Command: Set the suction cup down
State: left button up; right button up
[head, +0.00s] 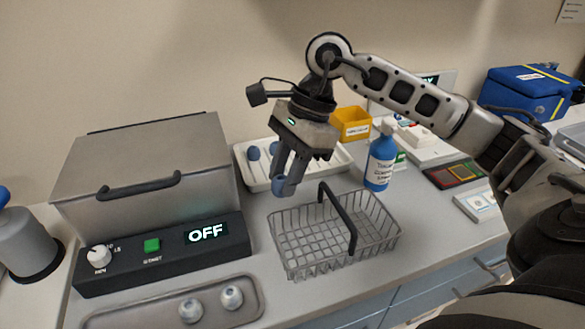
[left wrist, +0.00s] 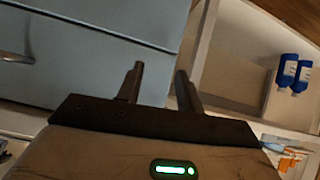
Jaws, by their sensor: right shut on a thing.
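My right gripper (head: 286,186) is shut on a small blue piece, which I take to be the suction cup (head: 278,184). It is held in front of the white tray and just above the back left corner of the wire basket (head: 284,240). The fingers hide part of it, and I cannot tell whether it touches anything below. My left gripper (left wrist: 158,78) shows only in the left wrist view, with its fingers apart and nothing between them.
The white tray (head: 244,177) holds several blue pieces. A grey lidded machine (head: 140,165) reading OFF stands left. A metal tray (head: 125,318) with two round pale pieces lies in front. A blue bottle (head: 380,160) and yellow bin (head: 351,123) stand behind the basket, which has a raised handle.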

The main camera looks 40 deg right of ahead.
jog(key=d+m+t+h+b, duration=0.25)
jog(key=d+m, duration=0.35)
jog(key=m, duration=0.4)
jog(key=m+t+h, duration=0.2)
jog(key=m+h, duration=0.1)
jog(key=m, duration=0.5)
send_over(319, 166)
jog(key=shift+g+y, duration=0.25)
jog(key=f, duration=0.3)
jog(key=f+p, duration=0.1)
jog(key=f, duration=0.1)
jog(key=shift+s+a+f, duration=0.2)
jog(key=shift+s, duration=0.05)
jog(key=shift+w+d+f, duration=0.15)
jog(key=shift+w+f, duration=0.1)
jog(key=shift+f, duration=1.75)
